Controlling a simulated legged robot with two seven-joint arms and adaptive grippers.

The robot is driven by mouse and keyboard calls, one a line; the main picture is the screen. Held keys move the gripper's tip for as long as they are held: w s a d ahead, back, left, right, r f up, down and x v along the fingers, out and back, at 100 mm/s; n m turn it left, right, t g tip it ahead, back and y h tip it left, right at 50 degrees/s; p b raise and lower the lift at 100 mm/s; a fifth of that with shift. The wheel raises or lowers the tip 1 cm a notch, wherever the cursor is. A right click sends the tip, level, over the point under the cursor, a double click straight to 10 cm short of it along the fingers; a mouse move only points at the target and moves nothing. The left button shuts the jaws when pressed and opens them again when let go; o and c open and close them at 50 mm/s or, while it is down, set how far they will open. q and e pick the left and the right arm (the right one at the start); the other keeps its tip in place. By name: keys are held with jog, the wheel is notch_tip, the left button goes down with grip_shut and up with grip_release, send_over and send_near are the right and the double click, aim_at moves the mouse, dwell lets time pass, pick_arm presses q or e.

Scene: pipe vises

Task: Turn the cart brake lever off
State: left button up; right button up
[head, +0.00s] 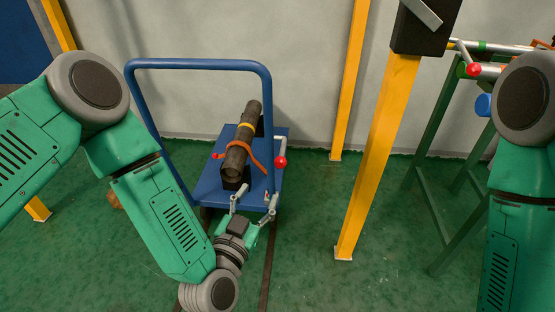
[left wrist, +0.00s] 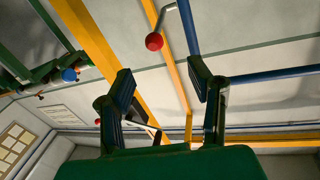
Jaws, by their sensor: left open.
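The blue cart (head: 208,190) stands against the wall side of the floor. Its brake lever (head: 281,150) is a thin rod with a red ball knob (head: 280,162), at the cart's right side; the ball also shows in the left wrist view (left wrist: 153,41), above the fingers. My left gripper (head: 254,195) is open and empty at the cart's near edge, below and left of the ball, apart from it. It shows in the left wrist view (left wrist: 162,77) with its fingers spread. My right arm is at the right edge; its gripper is out of view.
A dark pipe (head: 238,150) with an orange strap (head: 263,166) lies on the cart. A yellow post (head: 375,160) stands right of the cart. A green stand (head: 445,135) with another red-knobbed lever (head: 473,69) is at the right. Green floor between cart and post is clear.

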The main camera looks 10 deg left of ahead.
aim_at(279, 166)
pick_arm(q)
jog(key=b+x, duration=0.1)
jog(key=x, duration=0.2)
jog(key=b+x, duration=0.1)
jog(key=x, duration=0.3)
jog(key=d+x, duration=0.1)
jog(key=x, duration=0.3)
jog(key=shift+w+d+b, duration=0.1)
jog(key=shift+d+b, duration=0.05)
jog(key=shift+b, duration=0.25)
jog(key=shift+w+a, duration=0.2)
jog(key=shift+w, duration=0.3)
jog(key=shift+d, duration=0.4)
grip_shut()
